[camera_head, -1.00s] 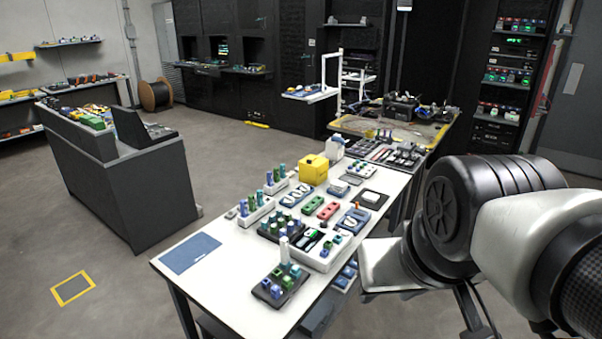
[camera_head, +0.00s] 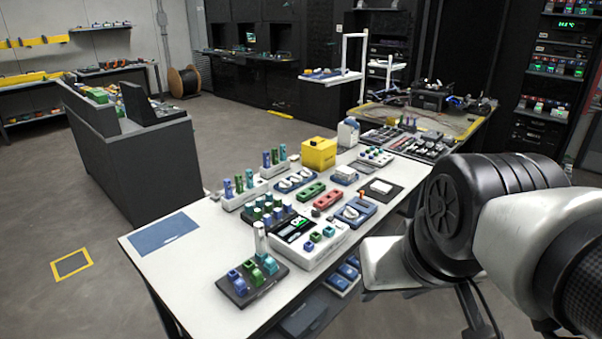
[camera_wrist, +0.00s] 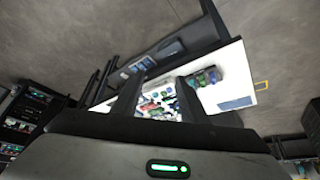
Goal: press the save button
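A white device (camera_head: 308,254) with a small lit screen (camera_head: 295,229) stands near the front of the white table (camera_head: 200,268). Blue, green and teal buttons (camera_head: 315,237) sit on its right part. Their labels are too small to read, so I cannot tell which is save. In the wrist view, my gripper (camera_wrist: 158,98) shows two dark fingers spread apart with nothing between them. The table top shows beyond them, some way off. In the head view the fingers are not visible; my arm fills the lower right, right of the table.
A dark block with coloured knobs (camera_head: 252,280) stands just in front of the device. Racks of vials (camera_head: 243,189), a yellow box (camera_head: 319,153) and a blue mat (camera_head: 163,234) share the table. A cluttered workbench (camera_head: 455,125) adjoins the far end.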

